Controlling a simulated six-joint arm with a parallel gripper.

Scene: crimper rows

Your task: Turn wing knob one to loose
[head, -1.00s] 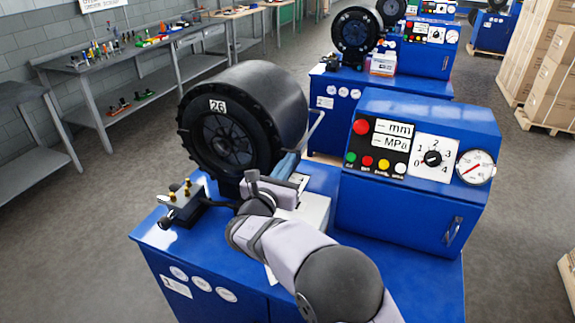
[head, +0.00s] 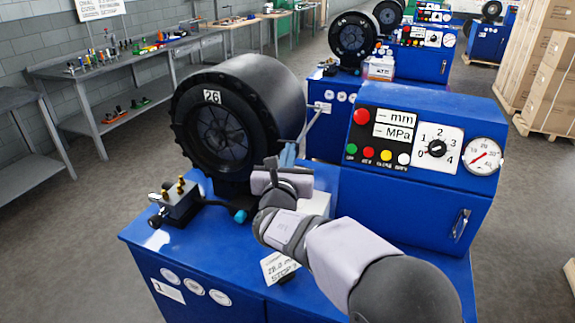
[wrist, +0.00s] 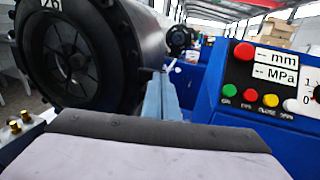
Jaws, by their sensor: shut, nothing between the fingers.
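On the nearest blue crimper bench, a small metal block with brass fittings (head: 178,196) stands at the left front. A black knob (head: 155,221) sticks out at its left, and a dark bar with a teal end (head: 240,215) lies to its right. I cannot tell which of these, if any, is wing knob one. My gripper (head: 288,153) is shut and empty, in front of the right side of the black crimping head (head: 215,130). Its blue-grey fingers also show in the wrist view (wrist: 162,90), pointing away. The brass fittings show at that view's left edge (wrist: 20,122).
The blue control box (head: 420,150) with buttons, dial and gauge stands right of my gripper. A white card (head: 278,267) stands on the bench below my wrist. More crimpers are behind; cartons (head: 545,85) are at the right.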

